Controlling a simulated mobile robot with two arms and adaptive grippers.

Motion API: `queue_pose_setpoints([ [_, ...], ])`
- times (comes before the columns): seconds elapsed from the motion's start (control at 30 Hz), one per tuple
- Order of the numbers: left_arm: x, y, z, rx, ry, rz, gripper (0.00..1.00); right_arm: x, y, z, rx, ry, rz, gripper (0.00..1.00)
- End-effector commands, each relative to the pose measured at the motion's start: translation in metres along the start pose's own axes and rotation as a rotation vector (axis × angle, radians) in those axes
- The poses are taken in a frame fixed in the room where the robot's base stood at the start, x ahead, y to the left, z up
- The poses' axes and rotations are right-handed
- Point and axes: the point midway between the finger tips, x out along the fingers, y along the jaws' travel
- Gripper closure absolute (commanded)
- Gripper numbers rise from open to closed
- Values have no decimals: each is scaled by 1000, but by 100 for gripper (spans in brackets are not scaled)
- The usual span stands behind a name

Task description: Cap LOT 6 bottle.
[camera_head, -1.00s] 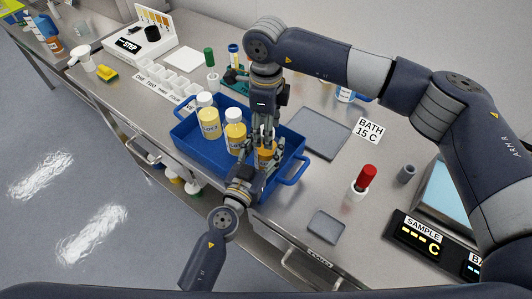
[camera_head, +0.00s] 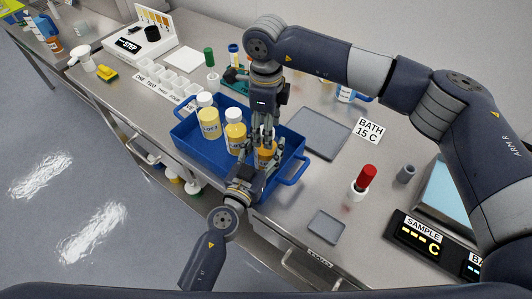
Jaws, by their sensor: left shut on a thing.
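A blue tray (camera_head: 186,146) on the steel bench holds three bottles of yellow-orange liquid. The left bottle (camera_head: 209,123) and the middle bottle (camera_head: 235,140) stand upright with white caps. The third bottle (camera_head: 267,154), at the right of the tray, is largely covered by my grippers. Its label and top are hidden, and the lot numbers are too small to read surely. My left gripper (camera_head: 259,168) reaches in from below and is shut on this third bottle. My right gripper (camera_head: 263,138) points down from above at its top. Whether its fingers hold a cap is hidden.
A flat grey bath plate (camera_head: 319,132) lies right of the tray. A red-topped vial (camera_head: 364,182), a small grey square pad (camera_head: 326,227) and a sample readout (camera_head: 422,236) stand further right. White cups (camera_head: 165,78) stand behind the tray. Clear bench lies between tray and vial.

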Motion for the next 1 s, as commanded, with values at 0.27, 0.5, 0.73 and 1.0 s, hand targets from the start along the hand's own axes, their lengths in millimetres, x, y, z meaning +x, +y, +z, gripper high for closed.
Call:
queue_pose_setpoints([
  [0.27,0,0,1,0,-2,0,100,-50,-1,1,0,-3,-5,45],
  [0.5,0,0,1,0,-2,0,100,-96,0,0,1,-2,-3,45],
  [0.73,0,0,1,0,-2,0,100,-116,0,0,0,-1,-1,45],
  [1.0,0,0,1,0,-2,0,100,-117,0,0,0,0,0,45],
])
